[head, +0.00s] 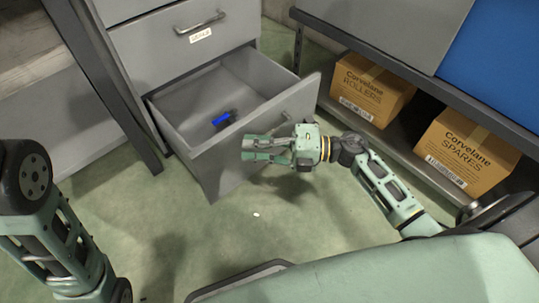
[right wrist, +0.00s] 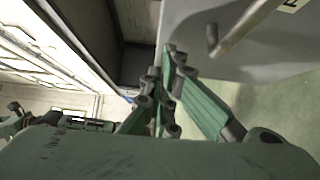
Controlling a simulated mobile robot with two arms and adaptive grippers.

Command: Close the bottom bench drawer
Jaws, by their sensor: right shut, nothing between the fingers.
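The bottom bench drawer (head: 213,182) is grey and pulled well open below a shut drawer. A blue and dark object (head: 222,119) lies inside it. My right gripper (head: 245,150) is shut and empty, in front of the drawer's front panel in the head view. In the right wrist view the fingers (right wrist: 170,60) lie beside the grey panel (right wrist: 260,55) and its bar handle (right wrist: 235,32); I cannot tell whether they touch it. My left arm shows at the left of the head view, but its gripper is out of the picture.
The upper drawer (head: 150,50) with a labelled handle is shut. Cardboard boxes, one marked rollers (head: 368,88) and one marked spares (head: 455,152), sit on a low shelf at right. Green floor (head: 180,225) is open before the drawer.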

